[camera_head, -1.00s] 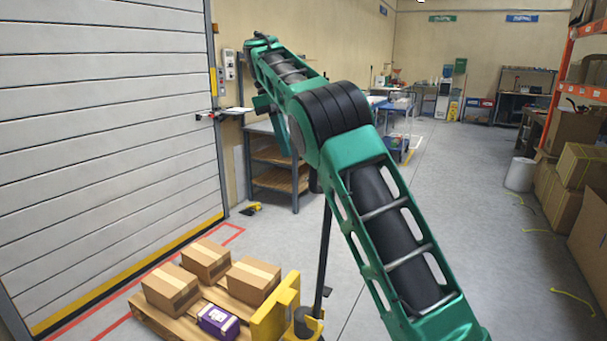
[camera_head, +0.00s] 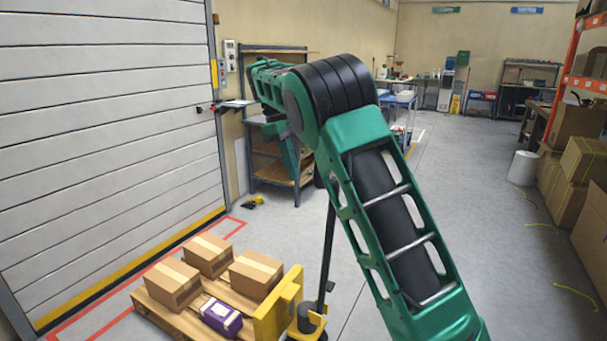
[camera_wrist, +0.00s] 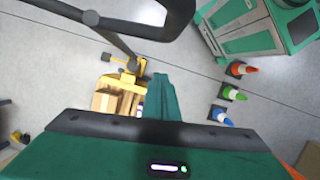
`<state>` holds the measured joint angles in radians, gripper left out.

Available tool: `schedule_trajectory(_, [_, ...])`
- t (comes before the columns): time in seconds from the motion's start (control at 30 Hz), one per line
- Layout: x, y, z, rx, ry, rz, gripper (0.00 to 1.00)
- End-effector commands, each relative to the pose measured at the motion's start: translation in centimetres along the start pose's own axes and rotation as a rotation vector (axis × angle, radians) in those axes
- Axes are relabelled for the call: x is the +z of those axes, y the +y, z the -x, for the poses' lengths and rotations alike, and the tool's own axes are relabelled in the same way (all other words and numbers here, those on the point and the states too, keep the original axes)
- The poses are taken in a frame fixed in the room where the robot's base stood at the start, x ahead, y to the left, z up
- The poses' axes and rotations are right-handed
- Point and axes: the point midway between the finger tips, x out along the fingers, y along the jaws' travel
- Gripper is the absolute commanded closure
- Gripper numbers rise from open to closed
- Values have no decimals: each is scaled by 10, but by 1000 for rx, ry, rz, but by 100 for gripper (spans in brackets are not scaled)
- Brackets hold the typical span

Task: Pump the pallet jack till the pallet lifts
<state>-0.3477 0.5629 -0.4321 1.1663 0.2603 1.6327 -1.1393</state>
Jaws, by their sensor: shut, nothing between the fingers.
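The yellow pallet jack (camera_head: 305,325) stands at the front end of the wooden pallet (camera_head: 158,319); its dark handle shaft (camera_head: 327,245) rises nearly upright and its top is hidden behind my arm. In the wrist view the black looped handle (camera_wrist: 150,28) is large at the top, with the yellow jack body (camera_wrist: 128,78) and the pallet (camera_wrist: 108,82) far below. My gripper (camera_wrist: 155,128) fills the bottom of the wrist view, shut and empty, with a visible gap to the loop. The pallet carries several brown cartons (camera_head: 173,283) and a purple box (camera_head: 221,318). I cannot tell whether the pallet is off the floor.
A white shutter door (camera_head: 105,140) is on the left, behind red floor tape. A shelf bench (camera_head: 278,170) stands behind my arm. Orange, green and blue cones (camera_wrist: 234,93) stand on the floor in the wrist view. Cartons (camera_head: 584,165) line the right; the middle floor is clear.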

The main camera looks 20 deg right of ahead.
Motion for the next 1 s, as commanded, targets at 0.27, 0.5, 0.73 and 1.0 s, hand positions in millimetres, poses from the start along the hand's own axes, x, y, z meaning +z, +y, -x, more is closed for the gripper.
schedule_trajectory(0.27, [32,0,-11,0,1,-2,100])
schedule_trajectory(0.5, [40,1,-13,1,1,-1,100])
schedule_trajectory(0.73, [40,0,-13,1,1,-1,100])
schedule_trajectory(1.0, [49,0,-16,2,18,-2,100])
